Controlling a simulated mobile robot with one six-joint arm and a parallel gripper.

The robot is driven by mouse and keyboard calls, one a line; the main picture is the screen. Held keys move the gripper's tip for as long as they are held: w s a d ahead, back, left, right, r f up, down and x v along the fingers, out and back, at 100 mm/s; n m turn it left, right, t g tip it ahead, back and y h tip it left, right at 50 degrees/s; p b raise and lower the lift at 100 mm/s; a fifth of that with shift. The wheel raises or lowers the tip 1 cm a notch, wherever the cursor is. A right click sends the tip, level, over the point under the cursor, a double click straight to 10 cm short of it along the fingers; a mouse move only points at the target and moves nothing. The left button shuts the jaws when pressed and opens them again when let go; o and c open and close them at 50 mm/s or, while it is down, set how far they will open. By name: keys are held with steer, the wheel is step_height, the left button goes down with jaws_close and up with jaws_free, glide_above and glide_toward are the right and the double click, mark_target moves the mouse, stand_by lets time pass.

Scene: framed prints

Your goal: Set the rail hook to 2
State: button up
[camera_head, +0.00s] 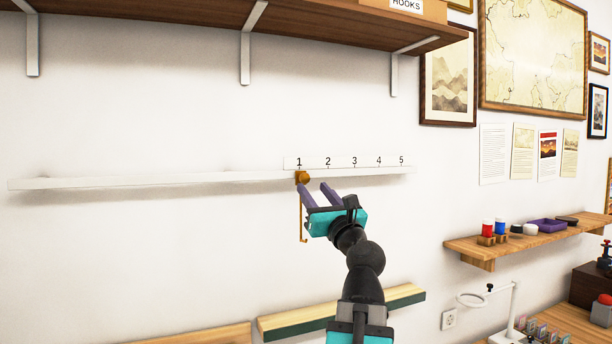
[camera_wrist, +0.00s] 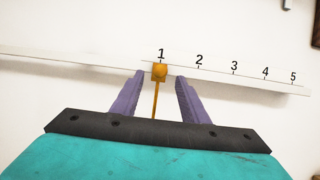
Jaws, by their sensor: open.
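The rail hook is a brass-coloured knob (camera_head: 302,177) with a thin rod hanging down, on the white wall rail (camera_head: 150,182) under the number 1. The numbers run from 1 to 5 on a strip, with the 2 (camera_head: 328,161) just right of the hook. My gripper (camera_head: 312,187) is open just in front of the hook. In the wrist view the knob (camera_wrist: 160,72) shows between and slightly beyond the two purple fingertips (camera_wrist: 158,74), with a gap on each side. I cannot tell how deep the knob sits between the fingers.
A wooden shelf (camera_head: 190,22) on white brackets hangs above the rail, with a box labelled hooks (camera_head: 405,9). Framed prints (camera_head: 447,83) hang at the upper right. The rail looks clear from 2 to 5.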

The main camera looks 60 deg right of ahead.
mark_target(306, 179)
steer(key=shift+p+x, duration=0.7)
steer(key=shift+x, duration=2.2)
jaws_close()
